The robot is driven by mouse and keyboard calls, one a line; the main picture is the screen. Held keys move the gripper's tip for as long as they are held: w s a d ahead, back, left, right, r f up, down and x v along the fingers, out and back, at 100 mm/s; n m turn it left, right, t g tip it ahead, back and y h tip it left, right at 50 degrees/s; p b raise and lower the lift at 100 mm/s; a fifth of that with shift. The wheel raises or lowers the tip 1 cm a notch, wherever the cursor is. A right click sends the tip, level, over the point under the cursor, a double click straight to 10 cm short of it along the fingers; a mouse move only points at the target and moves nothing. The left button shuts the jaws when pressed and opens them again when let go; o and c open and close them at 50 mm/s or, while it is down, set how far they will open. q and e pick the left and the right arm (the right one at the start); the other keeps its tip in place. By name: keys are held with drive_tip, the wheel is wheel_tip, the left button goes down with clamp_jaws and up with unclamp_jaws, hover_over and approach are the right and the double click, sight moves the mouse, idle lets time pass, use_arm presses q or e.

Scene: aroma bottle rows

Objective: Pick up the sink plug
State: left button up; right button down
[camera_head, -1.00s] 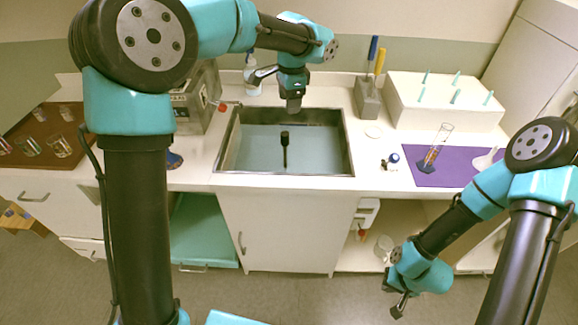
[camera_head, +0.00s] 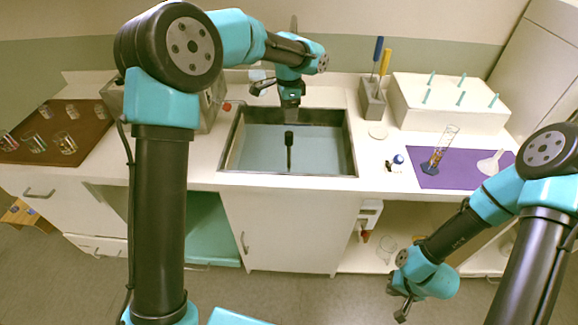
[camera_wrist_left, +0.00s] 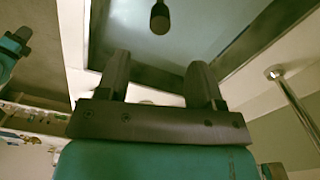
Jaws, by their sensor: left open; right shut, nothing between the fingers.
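The sink plug (camera_head: 289,137) looks like a dark knob on a thin stem, standing upright in the pale blue water of the sink (camera_head: 350,150). Its base is not clear to see. My left gripper (camera_head: 290,112) is open and empty, above the far part of the sink and just beyond the knob in the head view. In the left wrist view the knob (camera_wrist_left: 160,18) shows past the open fingers (camera_wrist_left: 160,68), centred between them and apart from them. My right gripper (camera_head: 402,310) is shut and empty, low in front of the cabinets, far from the sink.
A tool block (camera_head: 371,98) with blue and yellow handles and a white disc (camera_head: 378,131) stand right of the sink. Further right are a white peg rack (camera_head: 450,105) and a purple mat (camera_head: 460,175) with a cylinder and funnel. A brown tray (camera_head: 85,135) with glasses is left.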

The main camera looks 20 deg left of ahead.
sight(289, 133)
use_arm(q)
wheel_tip(289, 133, down, 7)
drive_tip(key=shift+f, duration=0.1)
idle(0.4)
drive_tip(key=shift+d+f, duration=0.1)
drive_tip(key=shift+f, duration=2.55)
drive_tip(key=c, duration=1)
drive_tip(key=shift+w+r, duration=0.1)
drive_tip(key=shift+r, duration=0.05)
